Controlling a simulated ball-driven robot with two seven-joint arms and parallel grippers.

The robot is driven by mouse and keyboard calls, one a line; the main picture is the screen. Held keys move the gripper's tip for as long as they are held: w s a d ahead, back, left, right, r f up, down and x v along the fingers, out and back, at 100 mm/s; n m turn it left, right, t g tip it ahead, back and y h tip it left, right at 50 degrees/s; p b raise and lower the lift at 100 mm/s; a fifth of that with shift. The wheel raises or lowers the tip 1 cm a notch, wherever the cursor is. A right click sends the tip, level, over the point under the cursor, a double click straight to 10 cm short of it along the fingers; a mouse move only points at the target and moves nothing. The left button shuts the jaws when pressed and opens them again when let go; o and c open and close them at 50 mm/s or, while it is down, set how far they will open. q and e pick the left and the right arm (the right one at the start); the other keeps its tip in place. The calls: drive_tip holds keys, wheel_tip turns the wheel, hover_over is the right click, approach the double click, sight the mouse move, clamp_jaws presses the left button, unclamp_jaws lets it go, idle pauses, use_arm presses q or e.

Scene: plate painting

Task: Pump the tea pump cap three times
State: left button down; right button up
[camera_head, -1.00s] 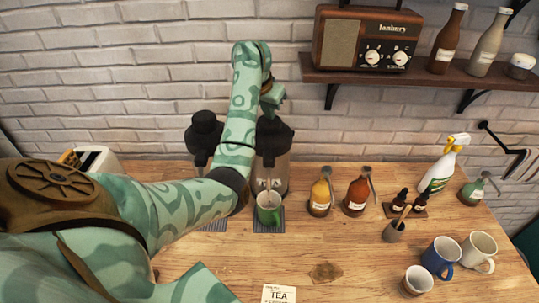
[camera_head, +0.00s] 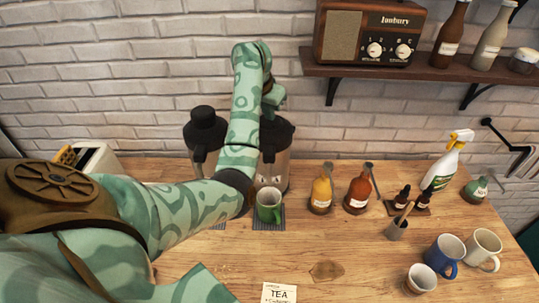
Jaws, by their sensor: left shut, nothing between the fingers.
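A steel pump dispenser (camera_head: 279,165) with a black pump cap (camera_head: 277,131) stands at the back of the table, partly hidden by my left arm. A second dispenser with a black cap (camera_head: 204,129) stands left of it, mostly behind the arm. My left gripper (camera_head: 273,97) is shut and empty, pointing down just above the right dispenser's cap. Whether it touches the cap is hard to tell. A card reading TEA (camera_head: 279,293) lies at the front edge. My right gripper is not in view.
Yellow (camera_head: 321,193) and red-brown (camera_head: 358,193) pump bottles stand to the right. Further right are a spray bottle (camera_head: 444,168), a blue mug (camera_head: 444,254) and white cups. A shelf (camera_head: 400,69) with a radio (camera_head: 366,37) juts from the wall.

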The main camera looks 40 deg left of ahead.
use_arm(q)
drive_tip(key=shift+r+p, duration=1.6)
drive_tip(key=shift+r, duration=0.7)
drive_tip(key=shift+f+b, duration=2.55)
drive_tip(key=shift+b, duration=0.05)
drive_tip(key=shift+r, duration=0.15)
drive_tip(key=shift+r+p, duration=1.75)
drive_tip(key=shift+r, duration=0.7)
drive_tip(key=shift+f, duration=0.25)
